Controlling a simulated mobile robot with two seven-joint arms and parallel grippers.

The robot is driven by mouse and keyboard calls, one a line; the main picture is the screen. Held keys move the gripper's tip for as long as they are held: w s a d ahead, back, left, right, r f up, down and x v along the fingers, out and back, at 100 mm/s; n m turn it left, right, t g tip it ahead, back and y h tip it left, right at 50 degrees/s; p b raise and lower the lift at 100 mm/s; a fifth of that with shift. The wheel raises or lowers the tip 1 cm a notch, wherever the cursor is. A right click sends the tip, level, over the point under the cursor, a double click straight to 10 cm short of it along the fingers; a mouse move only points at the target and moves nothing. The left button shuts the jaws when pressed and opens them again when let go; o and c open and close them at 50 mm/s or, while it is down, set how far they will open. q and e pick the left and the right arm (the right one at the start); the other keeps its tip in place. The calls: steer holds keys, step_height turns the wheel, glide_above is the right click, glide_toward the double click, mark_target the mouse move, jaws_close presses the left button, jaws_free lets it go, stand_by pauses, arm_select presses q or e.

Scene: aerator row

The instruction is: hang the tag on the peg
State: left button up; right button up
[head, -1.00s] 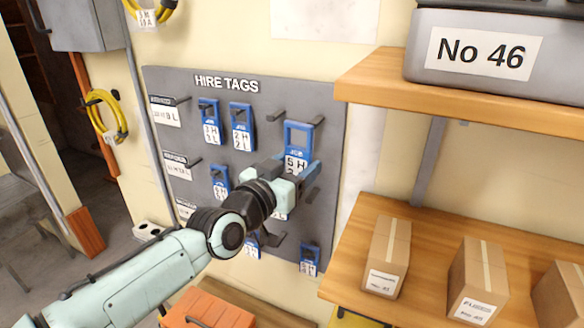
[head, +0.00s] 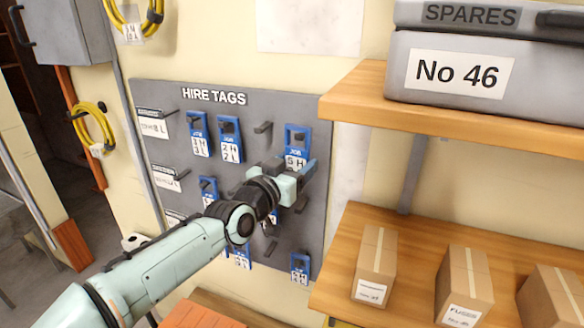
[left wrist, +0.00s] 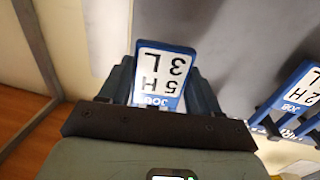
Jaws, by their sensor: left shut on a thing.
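My left gripper (head: 299,172) is shut on a blue tag (head: 298,133) with an open window at its top and a white label reading 5 H. The tag is upright in front of the upper right of the grey HIRE TAGS board (head: 180,103). A dark peg end shows at the tag's window; I cannot tell whether the peg passes through it. In the left wrist view the tag (left wrist: 162,68) sits between both fingers, its label reading 5 H 3 L upside down. A bare peg (head: 263,127) stands to its left. My right gripper is not in view.
Other blue tags hang on the board, such as the 3 H tag (head: 199,135) and the 2 H tag (head: 230,138). An upper wooden shelf (head: 350,100) juts out close to the board's right edge. Cardboard boxes (head: 376,265) stand on the lower shelf.

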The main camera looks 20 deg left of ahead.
arm_select(q)
steer(key=shift+w, duration=1.05)
steer(key=shift+w+f+b, duration=0.3)
steer(key=shift+f+b, duration=0.05)
steer(key=shift+f, duration=0.15)
steer(key=shift+f+b, duration=0.15)
steer(key=shift+b, duration=0.15)
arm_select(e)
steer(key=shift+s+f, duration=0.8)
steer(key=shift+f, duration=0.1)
arm_select(q)
steer(key=shift+c, duration=0.7)
steer(key=o, duration=1.1)
